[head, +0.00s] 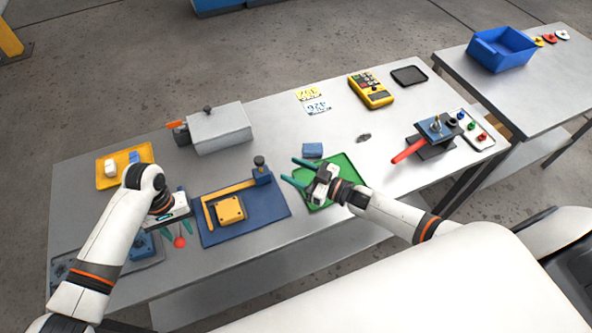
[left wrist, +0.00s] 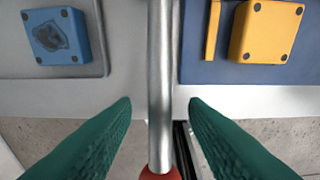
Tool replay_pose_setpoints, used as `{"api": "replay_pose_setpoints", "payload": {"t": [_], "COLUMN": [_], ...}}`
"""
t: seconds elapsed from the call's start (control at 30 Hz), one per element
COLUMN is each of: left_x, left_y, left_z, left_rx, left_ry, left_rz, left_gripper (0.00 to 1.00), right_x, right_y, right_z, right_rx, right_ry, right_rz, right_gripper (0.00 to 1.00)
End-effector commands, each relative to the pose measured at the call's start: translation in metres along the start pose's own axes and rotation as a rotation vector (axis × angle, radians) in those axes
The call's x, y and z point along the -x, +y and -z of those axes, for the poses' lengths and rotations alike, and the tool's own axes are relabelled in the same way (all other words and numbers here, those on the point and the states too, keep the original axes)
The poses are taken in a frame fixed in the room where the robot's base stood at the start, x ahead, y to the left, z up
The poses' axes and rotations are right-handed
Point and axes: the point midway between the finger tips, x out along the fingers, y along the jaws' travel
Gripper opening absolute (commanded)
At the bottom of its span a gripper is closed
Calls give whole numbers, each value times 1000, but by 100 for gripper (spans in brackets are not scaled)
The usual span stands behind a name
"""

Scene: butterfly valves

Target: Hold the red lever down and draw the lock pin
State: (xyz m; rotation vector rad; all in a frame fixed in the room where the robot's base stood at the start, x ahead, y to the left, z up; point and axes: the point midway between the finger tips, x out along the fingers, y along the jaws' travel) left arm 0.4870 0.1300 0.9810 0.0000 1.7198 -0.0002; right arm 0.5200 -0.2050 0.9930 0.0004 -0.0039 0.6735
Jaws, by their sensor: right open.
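A red-handled lever (head: 405,152) sticks out to the left from a valve with a blue plate (head: 432,127) at the table's right. A red knob (head: 180,242) shows below my left gripper (head: 178,231). In the left wrist view a bare metal rod (left wrist: 160,80) with a red end (left wrist: 160,174) runs between my left fingers (left wrist: 160,103), which are open and apart from it. My right gripper (head: 294,171) is open and empty above a green tray (head: 351,171). Black knobs stand on a grey box (head: 222,130) and a blue board (head: 270,208); I cannot tell which thing is the lock pin.
The blue board carries a yellow block (head: 229,210) and yellow bar. A blue block (head: 313,150) lies beyond the green tray. A yellow tray (head: 108,181), a yellow meter (head: 370,91) and a side table with a blue bin (head: 502,52) stand around.

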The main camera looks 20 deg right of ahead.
Motion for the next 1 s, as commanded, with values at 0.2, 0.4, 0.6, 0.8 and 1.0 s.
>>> {"api": "replay_pose_setpoints", "payload": {"t": [0.2, 0.4, 0.6, 0.8, 1.0], "left_x": [4, 20, 36, 52, 66], "left_y": [0, 0, 0, 0, 0], "left_z": [0, 3, 5, 8, 10], "left_rx": [-1, -1, 0, 0, 0], "left_ry": [-1, -1, -2, -1, -1], "left_rz": [0, 0, 1, 0, 0], "left_gripper": [40, 40, 40, 40, 40], "right_x": [0, 0, 0, 0, 0], "right_y": [0, 0, 0, 0, 0], "right_z": [0, 0, 0, 0, 0], "right_rx": [0, 0, 0, 0, 0], "right_ry": [0, 0, 0, 0, 0], "right_rz": [0, 0, 0, 0, 0], "right_gripper": [50, 50, 50, 50, 50]}}
